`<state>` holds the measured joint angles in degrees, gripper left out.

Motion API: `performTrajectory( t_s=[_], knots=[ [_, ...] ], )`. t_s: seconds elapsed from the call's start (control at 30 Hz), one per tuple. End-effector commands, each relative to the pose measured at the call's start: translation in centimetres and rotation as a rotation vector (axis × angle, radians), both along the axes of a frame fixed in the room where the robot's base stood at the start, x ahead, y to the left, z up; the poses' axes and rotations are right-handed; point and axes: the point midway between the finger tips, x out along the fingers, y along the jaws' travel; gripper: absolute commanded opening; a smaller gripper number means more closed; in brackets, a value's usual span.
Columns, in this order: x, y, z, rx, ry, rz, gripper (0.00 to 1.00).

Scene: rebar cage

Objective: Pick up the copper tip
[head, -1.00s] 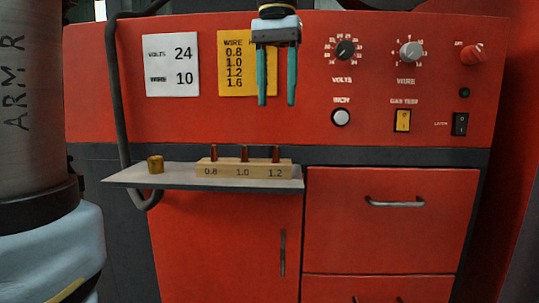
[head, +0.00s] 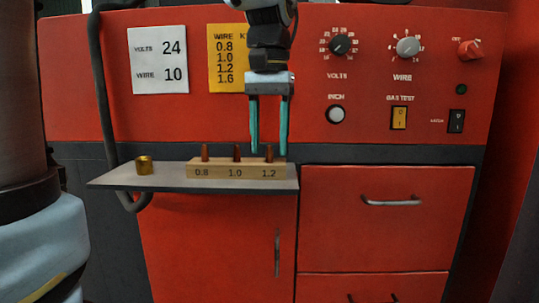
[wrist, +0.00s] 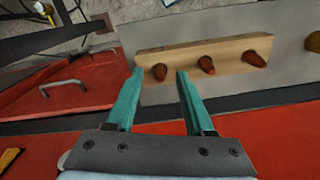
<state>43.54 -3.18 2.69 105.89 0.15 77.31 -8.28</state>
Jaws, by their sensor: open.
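Three copper tips stand upright in a wooden block (head: 222,172) marked 0.8, 1.0 and 1.2: the 0.8 tip (head: 205,152), the 1.0 tip (head: 237,153) and the 1.2 tip (head: 269,153). My gripper (head: 269,151) points down, open and empty, at the 1.2 tip. In the wrist view, the 1.2 tip (wrist: 159,72) shows between the ends of the teal fingers (wrist: 159,74), with a gap on each side. I cannot tell whether the fingers reach down around it. The other two tips are outside the fingers.
The block stands on a grey shelf (head: 120,180) on the red welding machine. A brass piece (head: 144,165) stands left of it on the shelf. A dark cable (head: 103,90) hangs at the left. Knobs and switches are on the panel; a drawer handle (head: 390,201) is lower right.

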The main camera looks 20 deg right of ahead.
Motion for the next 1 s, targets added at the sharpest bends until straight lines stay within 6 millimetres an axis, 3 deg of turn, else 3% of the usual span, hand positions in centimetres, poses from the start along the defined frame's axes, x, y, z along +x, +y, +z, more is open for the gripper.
performTrajectory(
  t_s=[0.13, 0.37, 0.83, 1.0],
  knots=[
    [0.0, 0.04, -1.24, 0.0, 0.0, 0.001, 0.53],
    [0.03, 0.03, -1.38, -0.001, -0.001, 0.001, 0.53],
    [0.03, 0.03, -1.36, -0.001, -0.001, 0.001, 0.0],
    [0.03, 0.03, -1.35, -0.001, -0.001, 0.001, 0.0]
  ],
)
